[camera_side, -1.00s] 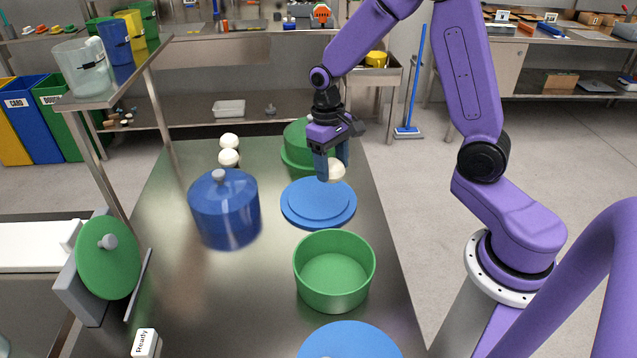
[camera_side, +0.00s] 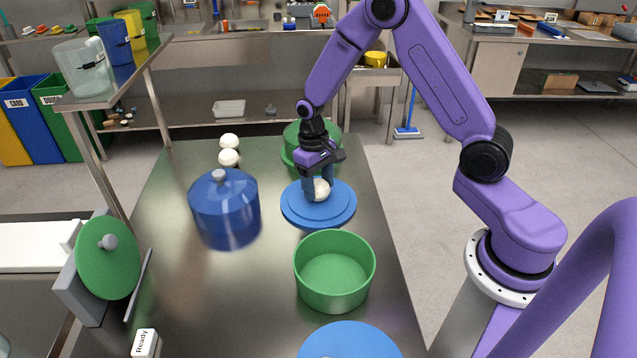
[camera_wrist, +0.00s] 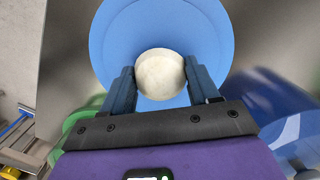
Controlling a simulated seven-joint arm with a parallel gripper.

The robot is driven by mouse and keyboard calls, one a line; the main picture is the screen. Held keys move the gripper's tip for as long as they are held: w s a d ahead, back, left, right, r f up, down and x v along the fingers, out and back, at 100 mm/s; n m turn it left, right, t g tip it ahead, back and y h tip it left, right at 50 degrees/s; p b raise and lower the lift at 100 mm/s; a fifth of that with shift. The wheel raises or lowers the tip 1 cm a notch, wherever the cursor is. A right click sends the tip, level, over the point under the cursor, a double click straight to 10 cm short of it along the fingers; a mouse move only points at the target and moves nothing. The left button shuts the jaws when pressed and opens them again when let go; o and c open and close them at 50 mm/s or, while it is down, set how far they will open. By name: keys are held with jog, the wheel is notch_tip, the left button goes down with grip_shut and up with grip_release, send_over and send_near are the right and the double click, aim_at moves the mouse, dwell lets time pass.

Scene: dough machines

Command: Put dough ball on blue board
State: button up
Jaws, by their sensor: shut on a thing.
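My gripper (camera_side: 319,187) is shut on a white dough ball (camera_side: 321,189), with a finger on each side of it. The ball is at the middle of the round blue board (camera_side: 290,211), on or just above its raised centre; I cannot tell whether it touches. In the wrist view the dough ball (camera_wrist: 160,74) sits between the two fingertips of my gripper (camera_wrist: 162,82), with the blue board (camera_wrist: 112,38) behind it. Two more white dough balls (camera_side: 229,157) rest at the back left of the table.
A blue lidded pot (camera_side: 224,208) stands left of the board. A green lidded pot (camera_side: 297,143) stands close behind it. An open green pot (camera_side: 334,285) is in front, with another blue disc (camera_side: 350,342) nearer.

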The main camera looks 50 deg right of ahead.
jog(key=o, duration=1.1)
jog(key=shift+f, duration=0.15)
jog(key=shift+o, duration=0.2)
notch_tip(320, 180, up, 12)
jog(key=w, duration=0.1)
jog(key=s+a+r+n, duration=0.3)
jog(key=s+a, duration=0.2)
jog(key=s, duration=0.1)
jog(key=s+a+r+n+t, duration=0.1)
jog(key=s+n, duration=0.9)
jog(key=s, duration=1.3)
jog(key=shift+s+r+t, duration=0.15)
jog(key=shift+t, duration=0.15)
